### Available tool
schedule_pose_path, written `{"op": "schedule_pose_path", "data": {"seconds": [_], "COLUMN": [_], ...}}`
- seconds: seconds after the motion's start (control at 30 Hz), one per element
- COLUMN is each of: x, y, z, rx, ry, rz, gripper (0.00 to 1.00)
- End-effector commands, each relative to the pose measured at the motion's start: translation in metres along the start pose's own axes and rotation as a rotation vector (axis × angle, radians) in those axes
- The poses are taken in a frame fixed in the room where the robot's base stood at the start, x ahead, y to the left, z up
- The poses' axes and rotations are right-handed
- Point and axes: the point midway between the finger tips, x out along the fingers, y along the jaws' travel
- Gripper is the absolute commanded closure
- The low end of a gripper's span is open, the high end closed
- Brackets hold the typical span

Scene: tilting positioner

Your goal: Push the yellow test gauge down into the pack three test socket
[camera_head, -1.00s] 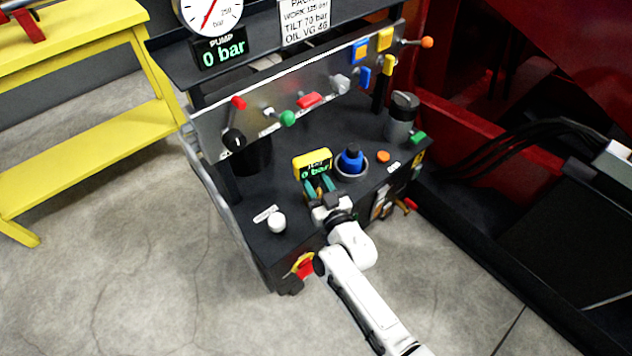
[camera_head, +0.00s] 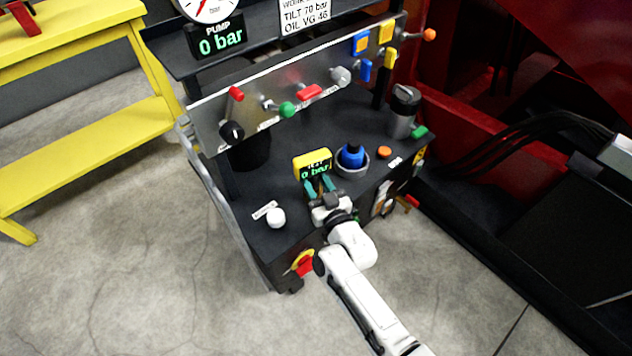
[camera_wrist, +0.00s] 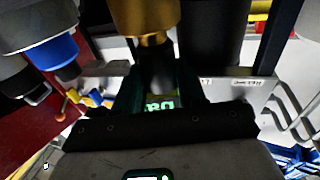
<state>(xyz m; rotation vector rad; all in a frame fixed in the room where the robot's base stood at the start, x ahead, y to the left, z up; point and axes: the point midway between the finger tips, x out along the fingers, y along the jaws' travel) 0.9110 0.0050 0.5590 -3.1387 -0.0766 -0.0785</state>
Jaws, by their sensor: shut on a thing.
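The yellow test gauge (camera_head: 313,160) stands at the front of the black bench top, its display reading TEST 0 bar. My gripper (camera_head: 320,187) is shut on the test gauge, its dark green fingers reaching up to it from the front. In the wrist view a brass-coloured stem (camera_wrist: 145,20) shows above the fingers, and part of a green-lit display (camera_wrist: 160,103) shows between them. I cannot make out the pack three test socket; the fingers and gauge hide the area below the gauge.
A blue fitting (camera_head: 351,156) in a grey ring stands just right of the gauge. An orange button (camera_head: 384,152) is farther right, and a white knob (camera_head: 276,218) is to the left. A metal panel (camera_head: 285,85) with coloured levers rises behind.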

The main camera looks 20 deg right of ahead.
Motion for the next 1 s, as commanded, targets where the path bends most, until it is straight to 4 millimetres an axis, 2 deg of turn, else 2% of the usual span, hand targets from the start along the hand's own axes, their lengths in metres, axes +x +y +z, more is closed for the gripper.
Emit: {"op": "schedule_pose_path", "data": {"seconds": [0.37, 0.4, 0.7, 1.0], "x": [0.0001, 0.0002, -0.0002, -0.0035], "y": [0.0001, 0.0001, 0.0, -0.0001], "z": [0.0083, 0.0081, 0.0081, 0.0096], "rx": [0.0, 0.0, 0.0, 0.0], "ry": [0.003, 0.003, 0.001, -0.002], "rz": [0.0, 0.0, 0.0, 0.0], "gripper": [1.0, 0.59, 0.31, 0.31]}}
